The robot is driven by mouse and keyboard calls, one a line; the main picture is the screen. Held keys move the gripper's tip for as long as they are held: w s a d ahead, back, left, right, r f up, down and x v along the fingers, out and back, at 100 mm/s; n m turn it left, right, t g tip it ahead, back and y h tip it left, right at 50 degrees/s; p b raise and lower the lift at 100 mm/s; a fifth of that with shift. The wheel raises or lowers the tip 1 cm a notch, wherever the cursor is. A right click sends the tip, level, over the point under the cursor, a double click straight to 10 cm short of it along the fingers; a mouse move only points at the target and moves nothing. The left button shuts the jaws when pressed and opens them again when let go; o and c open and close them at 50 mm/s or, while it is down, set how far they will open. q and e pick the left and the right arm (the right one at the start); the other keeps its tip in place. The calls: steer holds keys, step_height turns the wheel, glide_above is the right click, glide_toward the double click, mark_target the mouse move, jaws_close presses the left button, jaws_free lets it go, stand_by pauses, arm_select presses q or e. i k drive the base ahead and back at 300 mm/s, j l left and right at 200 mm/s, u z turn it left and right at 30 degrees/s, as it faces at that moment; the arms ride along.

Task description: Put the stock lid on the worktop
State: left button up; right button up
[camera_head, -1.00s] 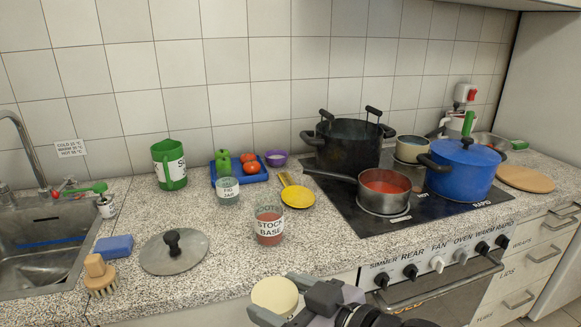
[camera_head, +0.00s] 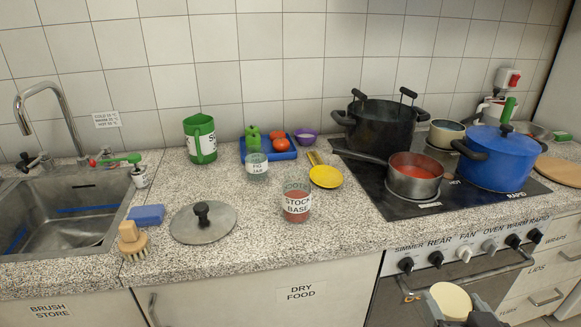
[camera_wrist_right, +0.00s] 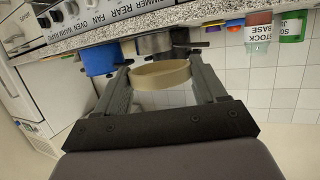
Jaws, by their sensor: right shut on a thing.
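My right gripper (camera_head: 450,311) is at the bottom right of the head view, in front of the oven. It is shut on a round cream lid (camera_head: 451,299), clear of the worktop. In the right wrist view the cream lid (camera_wrist_right: 160,75) sits between both fingers (camera_wrist_right: 158,82). The speckled worktop (camera_head: 255,235) runs from the sink to the hob. A clear jar marked STOCK BASE (camera_head: 297,205), with red contents and no lid on it, stands near its front edge. A grey pot lid with a black knob (camera_head: 203,225) lies flat to its left. My left gripper is not in view.
A scrubbing brush (camera_head: 132,240) and blue sponge (camera_head: 146,214) lie by the sink (camera_head: 60,225). Pots crowd the hob. Bare worktop lies between the grey lid and stock jar.

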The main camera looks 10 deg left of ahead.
mark_target(343, 220)
steer(key=i+l+u, duration=0.1)
steer(key=l+u, duration=0.3)
steer(key=i+l+u, duration=0.1)
steer(key=l+u, duration=0.65)
steer(key=k+l, duration=0.05)
steer(key=l, duration=0.05)
